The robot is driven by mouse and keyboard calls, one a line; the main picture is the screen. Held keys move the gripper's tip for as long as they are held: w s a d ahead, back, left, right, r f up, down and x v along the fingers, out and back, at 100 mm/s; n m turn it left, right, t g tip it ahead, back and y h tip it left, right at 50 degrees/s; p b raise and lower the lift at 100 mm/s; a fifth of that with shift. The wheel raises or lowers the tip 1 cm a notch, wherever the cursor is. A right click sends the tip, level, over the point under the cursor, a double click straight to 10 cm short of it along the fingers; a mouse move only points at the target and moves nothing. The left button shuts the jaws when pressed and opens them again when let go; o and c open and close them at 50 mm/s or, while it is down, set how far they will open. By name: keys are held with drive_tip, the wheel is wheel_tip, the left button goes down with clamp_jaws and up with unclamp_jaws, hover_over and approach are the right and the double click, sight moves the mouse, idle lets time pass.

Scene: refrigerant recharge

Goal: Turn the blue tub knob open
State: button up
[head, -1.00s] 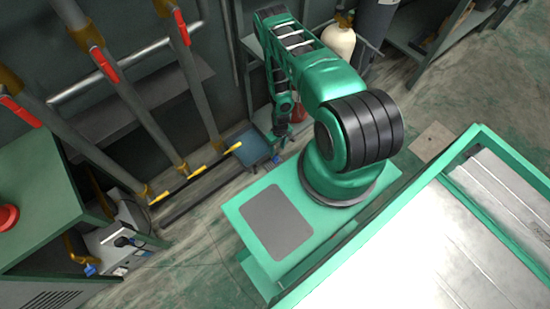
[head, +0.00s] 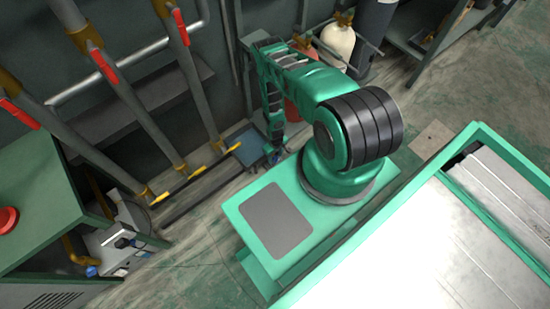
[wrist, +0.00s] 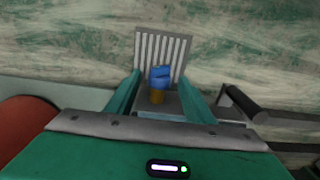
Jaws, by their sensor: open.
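The blue knob (wrist: 160,71) shows in the wrist view on top of a short brass stem (wrist: 157,96). It lies between my two teal fingers, ahead of the gripper. My gripper (wrist: 160,84) is open, with a visible gap on each side of the knob; I cannot tell whether either finger touches it. A grey ribbed plate (wrist: 145,45) stands behind the knob. In the head view my gripper (head: 274,157) hangs low beside the blue-grey tub (head: 247,150), near the wall. The knob cannot be made out there.
A red cylinder (wrist: 26,128) is at left in the wrist view, and a dark bar (wrist: 240,103) is close on the right. In the head view pipes with red handles (head: 108,66) and yellow handles (head: 160,198) stand left. A cream cylinder (head: 338,40) stands behind my arm.

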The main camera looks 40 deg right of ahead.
drive_tip(key=shift+f, duration=0.5)
drive_tip(key=c, duration=1)
drive_tip(key=shift+d+y, duration=0.4)
drive_tip(key=shift+y, duration=0.6)
drive_tip(key=shift+c, duration=0.2)
drive_tip(key=shift+d+f+y, duration=0.15)
drive_tip(key=shift+y, duration=1.55)
drive_tip(key=o, duration=1)
drive_tip(key=shift+o, duration=0.2)
